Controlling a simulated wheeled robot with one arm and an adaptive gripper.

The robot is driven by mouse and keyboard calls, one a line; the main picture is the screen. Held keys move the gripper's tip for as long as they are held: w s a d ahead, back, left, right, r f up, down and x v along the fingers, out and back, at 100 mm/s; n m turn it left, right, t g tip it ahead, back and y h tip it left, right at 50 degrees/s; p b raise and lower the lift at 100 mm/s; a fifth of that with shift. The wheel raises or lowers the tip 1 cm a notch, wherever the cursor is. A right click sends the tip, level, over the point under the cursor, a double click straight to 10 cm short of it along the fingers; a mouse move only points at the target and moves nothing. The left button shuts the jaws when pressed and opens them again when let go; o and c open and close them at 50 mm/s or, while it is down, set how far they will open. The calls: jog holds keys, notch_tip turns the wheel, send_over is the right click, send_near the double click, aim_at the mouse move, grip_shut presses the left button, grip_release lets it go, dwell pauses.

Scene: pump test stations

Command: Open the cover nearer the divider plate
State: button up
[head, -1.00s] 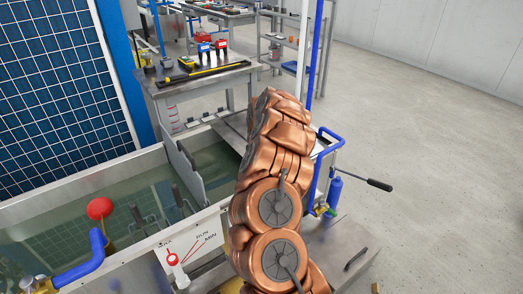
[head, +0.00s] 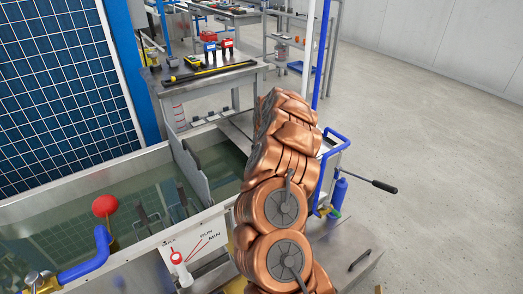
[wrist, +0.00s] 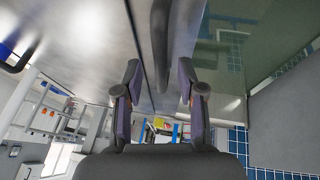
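The grey divider plate (head: 190,170) stands upright in the water tank in the head view. A metal cover (head: 238,131) shows partly beyond my arm, and another metal cover (head: 345,244) with a dark handle (head: 359,260) lies at the lower right. In the wrist view my gripper (wrist: 158,68) is open. A dark bar handle (wrist: 160,35) on a metal surface appears between its fingers; I cannot tell whether they touch it. A second dark handle (wrist: 18,57) is at the upper left. In the head view my arm hides the gripper.
The tank holds greenish water (head: 75,225) and a red ball float (head: 105,205). A long-handled lever (head: 383,186) sticks out right. The right floor is clear.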

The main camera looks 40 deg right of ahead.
jog(key=v, duration=1.2)
dwell(0.6)
jog(key=s+a+r+n+g+y, duration=0.1)
jog(key=s+a+r, duration=0.15)
jog(key=a, duration=0.65)
jog(key=s+a+r+y, duration=0.15)
jog(key=s+a, duration=0.25)
jog(key=a, duration=0.5)
jog(key=s+a+r+n+g, duration=0.1)
jog(key=s+a+r, duration=0.25)
jog(key=a, duration=0.55)
jog(key=s+a+f+m+g, duration=0.15)
jog(key=s+a, duration=0.45)
jog(key=s, duration=1)
jog(key=s+a+g, duration=0.3)
jog(key=s+a, duration=0.2)
jog(key=s, duration=1)
jog(key=s+p+v, duration=0.2)
jog(key=p+v, duration=1)
jog(key=v, duration=0.1)
jog(key=shift+r, duration=0.4)
